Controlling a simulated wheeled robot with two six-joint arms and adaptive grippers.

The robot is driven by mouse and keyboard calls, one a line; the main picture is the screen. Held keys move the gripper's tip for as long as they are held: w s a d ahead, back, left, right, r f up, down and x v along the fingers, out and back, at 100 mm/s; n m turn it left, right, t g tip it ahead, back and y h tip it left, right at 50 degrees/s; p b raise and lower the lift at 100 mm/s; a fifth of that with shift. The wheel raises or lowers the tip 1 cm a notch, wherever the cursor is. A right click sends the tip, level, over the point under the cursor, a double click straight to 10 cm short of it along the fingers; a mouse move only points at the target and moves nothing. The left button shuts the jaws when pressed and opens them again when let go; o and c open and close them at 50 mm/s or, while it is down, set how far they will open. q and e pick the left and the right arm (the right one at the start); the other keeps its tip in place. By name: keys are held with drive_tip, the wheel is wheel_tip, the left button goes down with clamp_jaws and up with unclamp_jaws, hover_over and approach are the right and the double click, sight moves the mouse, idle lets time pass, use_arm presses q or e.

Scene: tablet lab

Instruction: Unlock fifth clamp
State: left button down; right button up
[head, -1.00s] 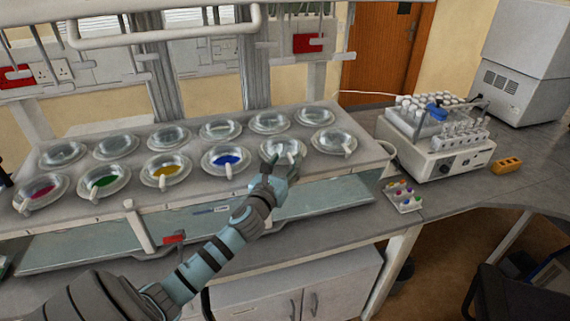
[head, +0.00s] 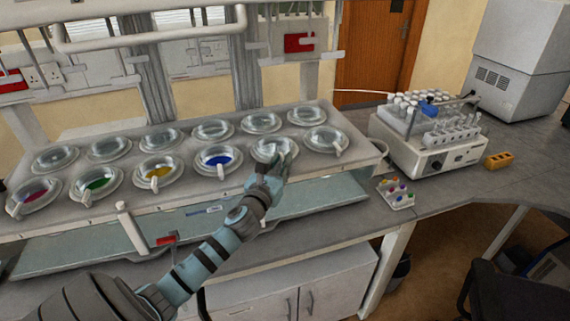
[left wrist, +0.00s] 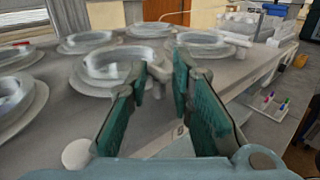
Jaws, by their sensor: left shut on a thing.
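Round glass-lidded vessels sit in two rows in the long grey bench unit. The front row shows pink, green, yellow and blue (head: 217,160) contents from the left. The fifth front vessel (head: 272,147) looks clear; it also shows in the left wrist view (left wrist: 112,66). Its small pale clamp handle (left wrist: 158,76) sticks out toward me, between my fingers. My left gripper (head: 275,168) is at the front rim of this vessel, shut on the handle, and its teal fingers partly hide it in the head view. My right gripper is not in view.
The sixth front vessel (head: 325,139) stands close on the right, with its own handle. A white rack device (head: 432,140) and a small tray of coloured caps (head: 396,193) stand to the right.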

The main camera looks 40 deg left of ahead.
use_arm(q)
drive_tip(key=shift+a+r, duration=0.15)
drive_tip(key=shift+a, duration=0.05)
idle(0.6)
drive_tip(key=c, duration=1.7)
unclamp_jaws()
drive_tip(key=o, duration=0.8)
drive_tip(key=shift+s+a+f, duration=0.25)
drive_tip(key=shift+s+a, duration=0.05)
drive_tip(key=shift+a, duration=0.4)
drive_tip(key=shift+w+d, duration=0.1)
drive_tip(key=shift+d, duration=0.3)
drive_tip(key=shift+s+d, duration=0.2)
drive_tip(key=v, duration=1.1)
drive_tip(key=shift+s+a+r, duration=0.1)
drive_tip(key=shift+s, duration=0.15)
